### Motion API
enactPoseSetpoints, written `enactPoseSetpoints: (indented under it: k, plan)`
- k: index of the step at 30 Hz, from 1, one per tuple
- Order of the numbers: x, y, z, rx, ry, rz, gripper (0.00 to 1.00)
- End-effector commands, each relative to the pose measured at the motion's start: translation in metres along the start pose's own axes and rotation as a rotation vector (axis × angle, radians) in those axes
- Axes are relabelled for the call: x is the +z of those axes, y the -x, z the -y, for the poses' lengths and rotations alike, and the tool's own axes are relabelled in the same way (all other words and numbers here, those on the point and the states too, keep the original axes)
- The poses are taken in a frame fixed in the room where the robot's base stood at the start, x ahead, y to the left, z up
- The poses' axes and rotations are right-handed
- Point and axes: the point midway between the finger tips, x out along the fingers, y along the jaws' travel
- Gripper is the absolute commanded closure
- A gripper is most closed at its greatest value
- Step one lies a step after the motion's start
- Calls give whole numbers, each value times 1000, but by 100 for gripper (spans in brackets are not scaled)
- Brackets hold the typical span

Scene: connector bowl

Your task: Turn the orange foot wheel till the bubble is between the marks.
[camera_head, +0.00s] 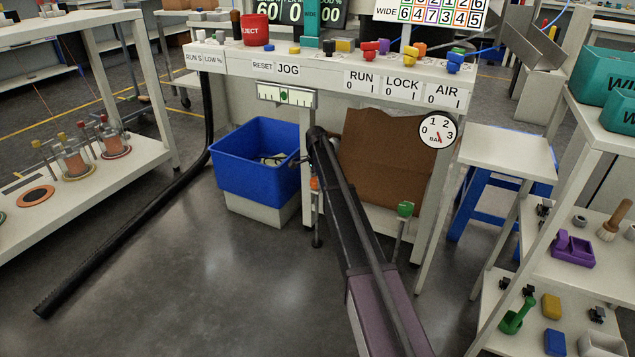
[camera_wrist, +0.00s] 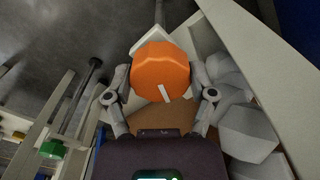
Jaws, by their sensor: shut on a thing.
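The orange foot wheel (camera_head: 314,184) is low under the bench front, partly hidden by my arm in the head view. In the wrist view the orange wheel (camera_wrist: 160,72) fills the space between my fingers, with a white mark on its near edge. My gripper (camera_wrist: 163,80) is shut on the wheel, one finger on each side. The bubble and marks are too small to tell apart.
A green foot wheel (camera_head: 404,208) stands to the right, also in the wrist view (camera_wrist: 52,149). A blue bin (camera_head: 245,180) is left of my arm. A brown board (camera_head: 385,165) is behind it, and a white-topped stool (camera_head: 510,150) is right.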

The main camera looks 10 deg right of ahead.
Motion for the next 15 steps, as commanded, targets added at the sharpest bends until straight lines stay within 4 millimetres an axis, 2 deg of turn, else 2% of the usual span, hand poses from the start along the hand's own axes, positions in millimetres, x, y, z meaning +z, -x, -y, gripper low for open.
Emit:
enactPoseSetpoints:
  k: [5,6,8,9,15]
  plan:
    - [-4,0,-5,9,-3,-5,76]
    - [-4,0,-5,10,-3,-6,22]
    - [-4,0,-5,10,-3,-5,5]
    - [-4,0,-5,9,-3,-5,0]
    - [-2,0,-3,5,-1,-3,0]
